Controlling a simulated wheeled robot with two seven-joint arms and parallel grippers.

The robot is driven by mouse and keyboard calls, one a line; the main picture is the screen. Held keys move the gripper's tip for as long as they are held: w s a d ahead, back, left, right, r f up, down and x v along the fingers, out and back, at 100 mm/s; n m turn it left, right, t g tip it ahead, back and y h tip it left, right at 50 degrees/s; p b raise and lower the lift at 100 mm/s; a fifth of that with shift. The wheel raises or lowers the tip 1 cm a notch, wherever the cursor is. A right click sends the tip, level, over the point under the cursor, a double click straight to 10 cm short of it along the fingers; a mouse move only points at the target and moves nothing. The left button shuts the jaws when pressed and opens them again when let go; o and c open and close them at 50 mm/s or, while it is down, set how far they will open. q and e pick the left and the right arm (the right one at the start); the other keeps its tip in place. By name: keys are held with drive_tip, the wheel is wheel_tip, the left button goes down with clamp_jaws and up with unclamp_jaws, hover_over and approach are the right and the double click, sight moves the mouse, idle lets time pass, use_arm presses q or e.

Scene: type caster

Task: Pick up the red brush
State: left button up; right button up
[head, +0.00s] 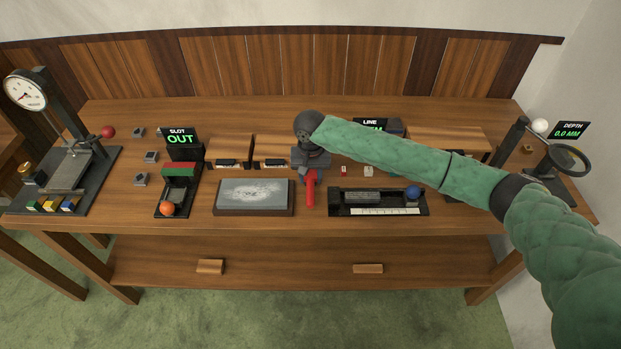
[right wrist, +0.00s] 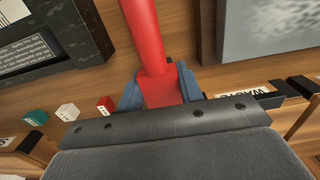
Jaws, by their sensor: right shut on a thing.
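The red brush (head: 310,190) is at the middle of the bench, between the grey slab and the black tray. Its red handle (right wrist: 143,32) runs up to the top edge of the right wrist view. My right gripper (head: 311,173) reaches in from the right and is shut on the brush. In the right wrist view the blue fingers of this gripper (right wrist: 159,90) sit on both sides of the red part. The brush's far end is hidden by the gripper, and I cannot tell whether it is clear of the bench. My left gripper is not in view.
The grey slab (head: 253,210) lies just left of the brush, and the black tray (head: 337,210) just right. Wooden boxes (head: 272,147) stand behind. The slot device (head: 163,210) and a dial press (head: 104,164) are left; a magnifier stand (head: 516,142) is right.

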sight(312, 176)
drive_tip(key=r, duration=0.1)
drive_tip(key=r+b, duration=0.1)
drive_tip(key=r, duration=0.1)
drive_tip(key=shift+s+d+b, duration=0.25)
drive_tip(key=shift+d+b, duration=0.05)
drive_tip(key=shift+b, duration=0.1)
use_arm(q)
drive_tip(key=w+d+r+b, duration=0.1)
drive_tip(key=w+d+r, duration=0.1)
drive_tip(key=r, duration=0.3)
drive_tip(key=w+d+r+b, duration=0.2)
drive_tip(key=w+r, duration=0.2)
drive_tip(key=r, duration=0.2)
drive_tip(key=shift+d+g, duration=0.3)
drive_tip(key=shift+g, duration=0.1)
use_arm(e)
drive_tip(key=s+d+r, duration=0.7)
drive_tip(key=s, duration=0.1)
drive_tip(key=shift+d, duration=0.2)
drive_tip(key=o, duration=0.6)
drive_tip(key=shift+c, duration=0.2)
drive_tip(key=c, duration=0.3)
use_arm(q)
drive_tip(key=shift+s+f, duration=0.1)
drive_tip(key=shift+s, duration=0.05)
use_arm(e)
drive_tip(key=shift+f, duration=0.1)
